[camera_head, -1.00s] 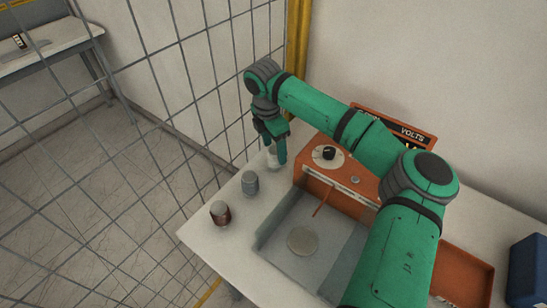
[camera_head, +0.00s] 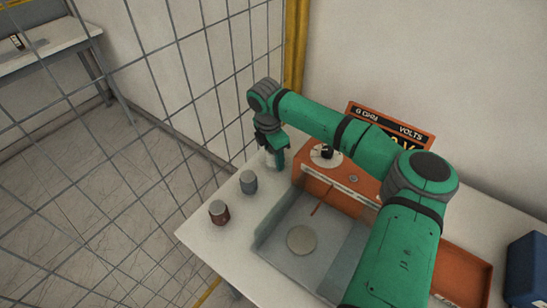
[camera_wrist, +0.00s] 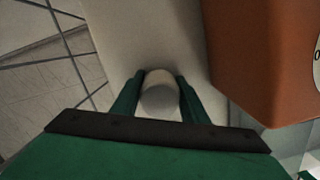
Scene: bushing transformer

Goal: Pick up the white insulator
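The white insulator (camera_wrist: 160,93) stands on the white table between the fingers of my gripper (camera_wrist: 161,82) in the wrist view. One finger is on each side, with thin gaps along the sides; contact at the tips is unclear. In the head view, my gripper (camera_head: 276,158) points down at the table's back left corner, left of the orange unit. The insulator (camera_head: 270,161) is partly hidden there behind a finger.
The orange unit (camera_wrist: 262,55) stands close to the right of my gripper. A grey cylinder (camera_head: 248,182) and a brown cylinder (camera_head: 219,212) stand on the table (camera_head: 235,238) in front. A wire mesh fence (camera_head: 165,90) runs along the left. A grey tray holds a round disc (camera_head: 302,240).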

